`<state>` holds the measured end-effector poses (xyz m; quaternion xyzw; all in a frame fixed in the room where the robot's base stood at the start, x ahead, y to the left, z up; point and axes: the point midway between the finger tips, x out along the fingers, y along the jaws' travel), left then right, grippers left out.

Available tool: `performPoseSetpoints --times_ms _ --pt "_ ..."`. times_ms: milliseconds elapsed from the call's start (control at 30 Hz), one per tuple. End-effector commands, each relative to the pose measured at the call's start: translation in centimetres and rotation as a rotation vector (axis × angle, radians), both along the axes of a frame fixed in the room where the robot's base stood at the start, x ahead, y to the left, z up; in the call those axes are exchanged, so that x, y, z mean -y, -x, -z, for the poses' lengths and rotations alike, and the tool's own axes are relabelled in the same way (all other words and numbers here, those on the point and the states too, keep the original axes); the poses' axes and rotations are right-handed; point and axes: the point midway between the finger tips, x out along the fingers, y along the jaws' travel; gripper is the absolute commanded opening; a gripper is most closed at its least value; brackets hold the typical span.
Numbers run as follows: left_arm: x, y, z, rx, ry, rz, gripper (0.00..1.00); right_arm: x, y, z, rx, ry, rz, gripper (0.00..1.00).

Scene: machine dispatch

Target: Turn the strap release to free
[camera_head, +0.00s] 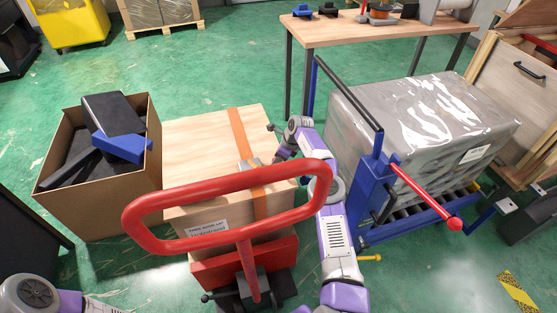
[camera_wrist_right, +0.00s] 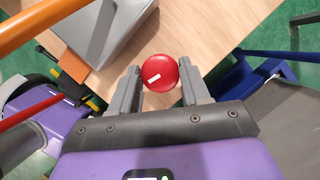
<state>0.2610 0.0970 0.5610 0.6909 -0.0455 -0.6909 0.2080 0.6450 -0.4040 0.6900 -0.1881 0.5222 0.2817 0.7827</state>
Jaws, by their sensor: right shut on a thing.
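A wooden crate (camera_head: 190,140) with an orange strap (camera_head: 238,130) over its top stands in the middle of the head view. In the right wrist view a round red knob (camera_wrist_right: 168,68) with a short, slightly slanted white mark sits by a grey metal plate (camera_wrist_right: 105,28) on the wood; it appears to be the strap release. My right gripper (camera_wrist_right: 160,88) is shut on the knob, a finger on each side. In the head view my right gripper (camera_head: 272,157) is at the crate's top right, and the knob cannot be made out. Only part of my left arm shows, lower left.
A red loop handle (camera_head: 150,243) rises in front of the crate. An open cardboard box (camera_head: 115,208) stands left. A wrapped grey load (camera_head: 400,120) on a blue roller cart (camera_head: 400,228) is close on the right. A wooden table (camera_head: 350,32) is behind.

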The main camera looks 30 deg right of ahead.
Motion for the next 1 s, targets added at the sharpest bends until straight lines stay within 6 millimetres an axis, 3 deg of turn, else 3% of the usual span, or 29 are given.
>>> performPoseSetpoints --times_ms 367,400,533,833,1000 --pt "0.0 0.0 0.0 0.0 0.0 0.0 0.7 0.0 0.1 0.1 -0.006 0.001 -0.003 0.16" --pt "0.0 0.0 0.0 0.0 0.0 0.0 0.7 0.0 0.1 0.1 -0.006 0.001 -0.003 0.51" --pt "0.0 0.0 0.0 0.0 0.0 0.0 0.7 0.0 0.1 0.1 -0.004 0.001 -0.003 0.7" --pt "0.0 0.0 -0.1 0.0 0.0 0.0 0.7 0.1 0.1 -0.1 -0.002 0.001 -0.001 0.7" --pt "0.0 0.0 -0.9 0.0 0.0 0.0 0.7 0.5 0.5 -1.6 -0.001 0.001 -0.003 0.7"
